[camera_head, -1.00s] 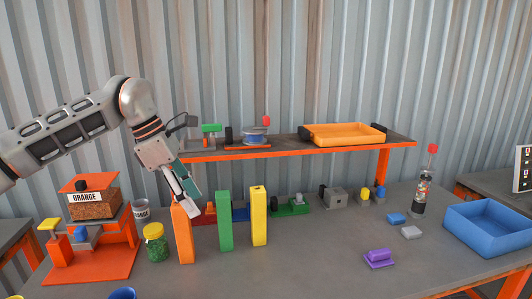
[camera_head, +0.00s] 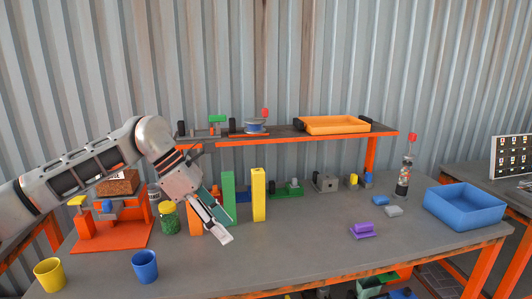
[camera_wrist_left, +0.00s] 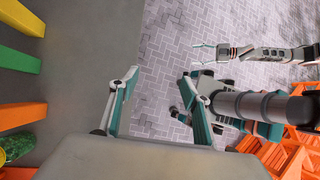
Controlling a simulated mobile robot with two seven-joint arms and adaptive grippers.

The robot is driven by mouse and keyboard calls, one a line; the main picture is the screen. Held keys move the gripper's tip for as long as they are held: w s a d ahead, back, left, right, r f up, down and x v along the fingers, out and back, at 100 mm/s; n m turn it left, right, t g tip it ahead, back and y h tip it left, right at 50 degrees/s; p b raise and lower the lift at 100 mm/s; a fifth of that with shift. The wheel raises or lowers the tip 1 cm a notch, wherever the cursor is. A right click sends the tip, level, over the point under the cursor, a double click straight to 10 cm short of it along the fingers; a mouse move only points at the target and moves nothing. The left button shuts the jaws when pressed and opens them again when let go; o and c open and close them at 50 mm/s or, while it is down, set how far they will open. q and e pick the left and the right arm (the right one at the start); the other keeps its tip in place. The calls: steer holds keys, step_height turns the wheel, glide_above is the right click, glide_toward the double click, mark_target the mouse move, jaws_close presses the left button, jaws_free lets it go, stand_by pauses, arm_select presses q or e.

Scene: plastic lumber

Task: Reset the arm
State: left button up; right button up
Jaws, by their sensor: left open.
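My left gripper (camera_head: 224,228) is open and empty. In the head view it hangs over the table, in front of the orange upright bar (camera_head: 195,220), and partly hides it. The green bar (camera_head: 228,190) and the yellow bar (camera_head: 258,195) stand upright to its right. In the left wrist view the open fingers (camera_wrist_left: 160,100) have nothing between them, with table and paved floor below. The bars lie at that view's left edge, apart from the fingers. My right gripper (camera_wrist_left: 202,54) shows only there, small and far off, its fingers spread and empty.
The table (camera_head: 300,240) has free room at its front and middle. A yellow cup (camera_head: 49,275), a blue cup (camera_head: 145,267), a green jar (camera_head: 168,220), a purple block (camera_head: 362,230) and a blue bin (camera_head: 463,207) stand on it. A shelf (camera_head: 285,138) spans the back.

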arm_select(q)
steer(key=s+d+f+n+h, duration=0.2)
steer(key=s+d+n+h, duration=0.35)
steer(key=d, duration=0.25)
steer(key=s+d+f+n+h, duration=0.1)
steer(key=s+d+n+h, duration=0.35)
steer(key=d+h, duration=0.35)
steer(key=w+a+f+n+t+y, duration=0.1)
steer(key=a+f+n+t+y, duration=0.6)
steer(key=n, duration=0.6)
steer(key=w+a+f+n+t+y, duration=0.1)
steer(key=a+f+n+t+y, duration=0.2)
steer(key=a+f+n+t, duration=0.6)
steer(key=s+a+f+n+g+y, duration=0.2)
steer(key=s+a+f+n+y, duration=0.2)
steer(key=s+f+n, duration=0.3)
steer(key=s+a+f+n+g+y, duration=0.2)
steer(key=s+a+f+n, duration=0.4)
steer(key=f, duration=1)
steer(key=s+n+y, duration=0.1)
steer(key=s+n, duration=0.1)
steer(key=s, duration=0.2)
steer(key=shift+s+n+g+y, duration=0.15)
steer(key=shift+n+g+y, duration=0.15)
steer(key=shift+g+y, duration=0.1)
